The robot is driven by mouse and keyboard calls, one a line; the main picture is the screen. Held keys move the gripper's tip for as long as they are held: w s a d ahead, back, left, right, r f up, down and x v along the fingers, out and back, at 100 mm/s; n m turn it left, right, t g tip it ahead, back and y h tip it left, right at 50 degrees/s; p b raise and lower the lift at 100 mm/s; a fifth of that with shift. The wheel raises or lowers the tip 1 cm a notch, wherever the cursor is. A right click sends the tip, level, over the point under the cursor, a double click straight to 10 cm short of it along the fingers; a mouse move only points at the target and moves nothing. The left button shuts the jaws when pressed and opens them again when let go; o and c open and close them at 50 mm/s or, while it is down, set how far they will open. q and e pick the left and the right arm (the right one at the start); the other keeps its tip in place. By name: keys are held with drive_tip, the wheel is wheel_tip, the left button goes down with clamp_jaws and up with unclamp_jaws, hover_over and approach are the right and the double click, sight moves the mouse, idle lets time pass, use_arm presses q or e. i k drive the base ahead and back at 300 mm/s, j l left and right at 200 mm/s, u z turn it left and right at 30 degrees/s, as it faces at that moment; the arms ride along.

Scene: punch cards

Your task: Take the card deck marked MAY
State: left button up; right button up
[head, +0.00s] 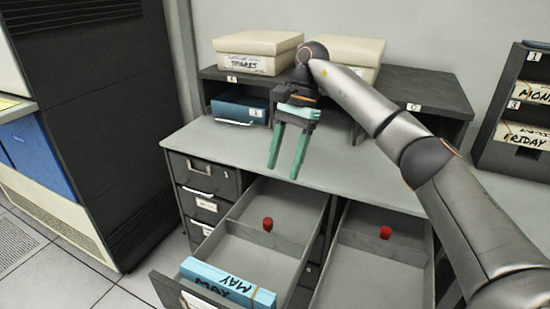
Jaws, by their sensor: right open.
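The blue card deck marked MAY (228,283) lies in the front compartment of the open left drawer (250,256), close to the drawer front. My left gripper is not in view.
A second open drawer (372,262) stands to the right. Red knobs (267,224) sit on both drawers' dividers. Boxes, one labelled SPARES (250,62), stand on the shelf. A rack at right holds decks marked FRIDAY (522,135) and MON.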

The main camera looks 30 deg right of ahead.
sight(249, 296)
drive_tip(key=k+j, duration=0.7)
drive_tip(key=k, duration=0.2)
